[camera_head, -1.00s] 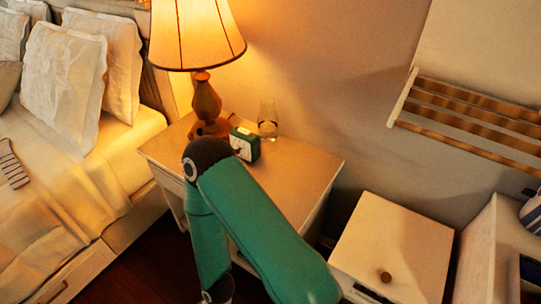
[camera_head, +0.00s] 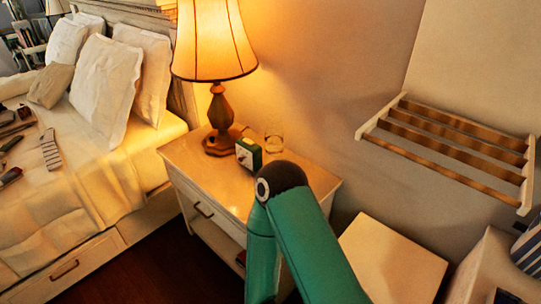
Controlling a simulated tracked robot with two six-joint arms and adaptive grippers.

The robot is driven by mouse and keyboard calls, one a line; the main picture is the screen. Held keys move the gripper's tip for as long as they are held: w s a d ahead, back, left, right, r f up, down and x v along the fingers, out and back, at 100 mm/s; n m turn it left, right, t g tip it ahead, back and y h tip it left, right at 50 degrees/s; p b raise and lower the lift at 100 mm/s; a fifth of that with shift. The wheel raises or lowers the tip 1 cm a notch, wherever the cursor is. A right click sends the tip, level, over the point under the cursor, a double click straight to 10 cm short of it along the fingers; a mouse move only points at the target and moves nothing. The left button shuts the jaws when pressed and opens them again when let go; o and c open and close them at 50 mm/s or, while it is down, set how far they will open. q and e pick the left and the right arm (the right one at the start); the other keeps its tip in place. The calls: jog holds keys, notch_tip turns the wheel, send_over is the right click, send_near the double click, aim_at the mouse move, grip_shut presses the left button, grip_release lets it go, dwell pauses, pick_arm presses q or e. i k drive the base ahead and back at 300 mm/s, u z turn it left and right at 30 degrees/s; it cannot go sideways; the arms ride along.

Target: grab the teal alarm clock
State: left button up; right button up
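The teal alarm clock (camera_head: 249,154) stands upright on the nightstand (camera_head: 200,160), just right of the lamp base. Its face points toward the front left. One of my teal arms reaches up from the bottom of the picture, its dark elbow joint in front of the nightstand's right part, below and right of the clock. The arm's lower link runs down out of the picture. Neither gripper is in view, and nothing of mine is seen touching the clock.
A lit lamp (camera_head: 214,45) stands left of the clock, and a clear glass (camera_head: 274,138) stands to its right. The bed (camera_head: 60,215) with pillows is at left. A white box-like cabinet (camera_head: 395,255) and a wooden wall rack (camera_head: 450,140) are at right.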

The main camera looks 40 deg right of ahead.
aim_at(252, 154)
jog(key=z, duration=0.45)
jog(key=i, duration=1)
jog(key=u, duration=0.05)
